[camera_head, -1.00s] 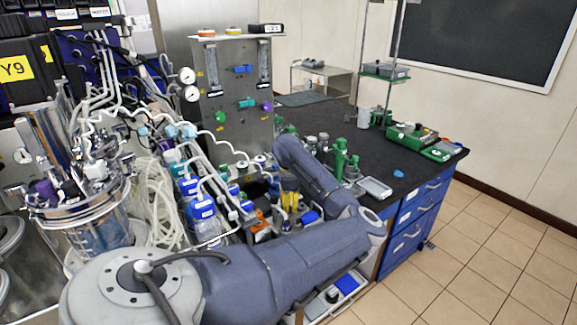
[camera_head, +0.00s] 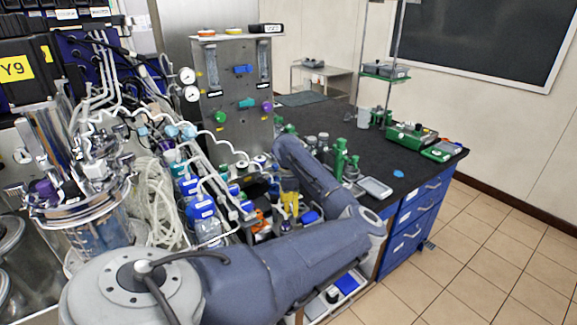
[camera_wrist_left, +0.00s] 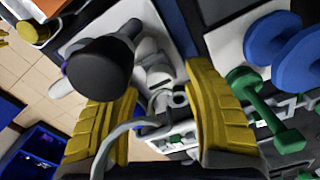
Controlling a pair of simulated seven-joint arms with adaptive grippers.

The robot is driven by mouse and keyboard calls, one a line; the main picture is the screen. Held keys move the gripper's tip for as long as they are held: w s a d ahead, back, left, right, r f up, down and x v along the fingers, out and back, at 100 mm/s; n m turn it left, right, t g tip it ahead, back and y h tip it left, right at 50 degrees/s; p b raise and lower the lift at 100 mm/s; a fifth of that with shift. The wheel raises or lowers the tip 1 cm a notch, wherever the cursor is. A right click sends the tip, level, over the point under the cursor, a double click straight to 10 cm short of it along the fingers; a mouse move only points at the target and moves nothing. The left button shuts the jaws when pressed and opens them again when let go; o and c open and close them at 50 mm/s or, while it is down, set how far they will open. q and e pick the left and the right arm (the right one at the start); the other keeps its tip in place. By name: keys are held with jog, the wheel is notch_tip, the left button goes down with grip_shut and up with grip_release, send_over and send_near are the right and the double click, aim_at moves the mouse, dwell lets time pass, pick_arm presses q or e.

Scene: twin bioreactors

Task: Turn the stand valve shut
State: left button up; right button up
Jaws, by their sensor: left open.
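My left gripper (camera_head: 289,194) has yellow fingers that point down among the bottles and fittings at the front of the bench. In the left wrist view the gripper (camera_wrist_left: 163,84) is open, its two fingers spread apart. Grey and white fittings with a small metal ring (camera_wrist_left: 179,99) show between and beyond the fingers. A black round knob (camera_wrist_left: 100,64) is beside the left finger. A green handle-like part (camera_wrist_left: 264,110) is right of the right finger. I cannot tell for sure which part is the stand valve. My right gripper is not in view.
A metal panel (camera_head: 221,131) with coloured valves and gauges stands behind. A glass vessel (camera_head: 95,238) with tubing is at left. Blue-capped bottles (camera_head: 202,208) crowd the gripper's left. Green fittings (camera_head: 340,155) stand at its right. The black bench top (camera_head: 315,117) is clearer further back.

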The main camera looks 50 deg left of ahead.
pick_arm(q)
notch_tip(320, 180, up, 12)
dwell(0.7)
dwell(0.4)
